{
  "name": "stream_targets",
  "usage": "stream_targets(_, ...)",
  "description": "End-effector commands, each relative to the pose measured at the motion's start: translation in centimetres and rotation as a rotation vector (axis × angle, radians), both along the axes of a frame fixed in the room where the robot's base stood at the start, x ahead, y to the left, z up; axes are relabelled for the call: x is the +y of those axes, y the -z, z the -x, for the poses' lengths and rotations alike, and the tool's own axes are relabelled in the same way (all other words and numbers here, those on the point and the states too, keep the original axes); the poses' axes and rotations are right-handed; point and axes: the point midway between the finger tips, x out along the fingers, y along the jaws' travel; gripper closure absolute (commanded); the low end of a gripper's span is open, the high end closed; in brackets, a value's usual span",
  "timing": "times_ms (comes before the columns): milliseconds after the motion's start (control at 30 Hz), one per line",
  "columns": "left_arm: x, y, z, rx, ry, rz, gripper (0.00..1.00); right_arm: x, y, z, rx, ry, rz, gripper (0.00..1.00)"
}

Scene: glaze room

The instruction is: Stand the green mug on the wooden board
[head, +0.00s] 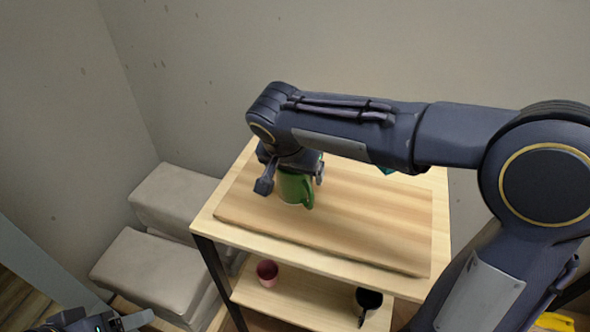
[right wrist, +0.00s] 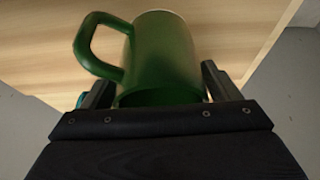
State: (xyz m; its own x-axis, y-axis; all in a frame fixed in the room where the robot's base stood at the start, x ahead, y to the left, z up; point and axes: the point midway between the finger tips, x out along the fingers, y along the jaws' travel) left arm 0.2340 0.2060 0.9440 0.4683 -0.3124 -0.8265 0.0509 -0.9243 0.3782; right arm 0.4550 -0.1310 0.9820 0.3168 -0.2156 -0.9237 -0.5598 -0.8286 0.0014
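The green mug (head: 294,188) is upright at the left part of the wooden board (head: 370,222), and its base looks to be on the board. Its handle points to the lower right in the head view. My right gripper (head: 292,179) is over the mug from above, with one finger on each side. A gap shows between the left-hand finger and the mug, so the gripper looks open. In the right wrist view the mug (right wrist: 168,55) lies between the fingertips (right wrist: 156,82). My left gripper (head: 128,322) is only partly visible at the bottom left edge.
The board lies on a wooden shelf unit's top (head: 222,205). A pink cup (head: 267,272) and a black mug (head: 368,298) stand on the lower shelf. A teal thing (head: 387,170) is mostly hidden behind my right arm. Grey blocks (head: 150,270) stand at left. The board's front right is clear.

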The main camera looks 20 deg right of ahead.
Motion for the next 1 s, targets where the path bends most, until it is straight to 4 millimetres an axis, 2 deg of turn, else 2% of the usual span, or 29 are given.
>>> stream_targets(300, 0.0, -0.1, 0.0, 0.000, 0.000, 0.000, 0.34, 0.0, -0.1, 0.0, 0.000, 0.000, 0.000, 0.08)
stream_targets(467, 0.0, -0.3, 0.0, 0.000, 0.000, 0.000, 0.34, 0.2, -1.0, 0.2, -0.002, -0.001, -0.001, 0.08)
stream_targets(800, 0.0, -1.0, 0.0, 0.000, 0.000, 0.000, 0.34, 1.7, -7.5, 2.4, -0.004, -0.002, -0.002, 0.08)
stream_targets(1000, 0.0, -1.2, 0.0, 0.000, 0.000, 0.000, 0.34, 2.4, -10.4, 3.4, -0.001, 0.000, 0.000, 0.08)
